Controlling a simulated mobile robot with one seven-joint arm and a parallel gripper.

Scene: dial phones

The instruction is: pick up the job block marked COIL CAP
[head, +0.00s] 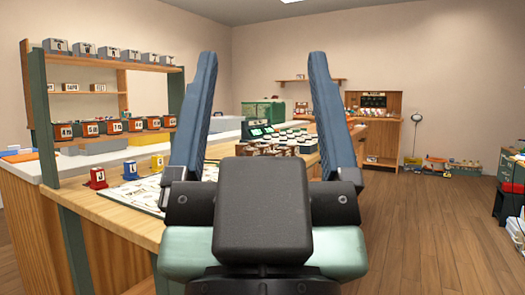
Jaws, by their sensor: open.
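My gripper (262,62) is in the foreground of the head view. Its two blue fingers point up and stand wide apart, with nothing between them. No block with a readable COIL CAP mark shows, so I cannot tell which one it is. A red block (97,178), a yellow block (130,170) and a blue block (157,162) stand on the wooden bench at left, left of my gripper. Their marks are too small to read. My gripper touches none of them and hides part of the bench.
A shelf rack (45,120) at left holds grey lettered blocks (57,46) above and orange numbered blocks (66,130) below. A patterned sheet (140,193) lies on the bench. Dark round pieces (290,135) stand behind my gripper.

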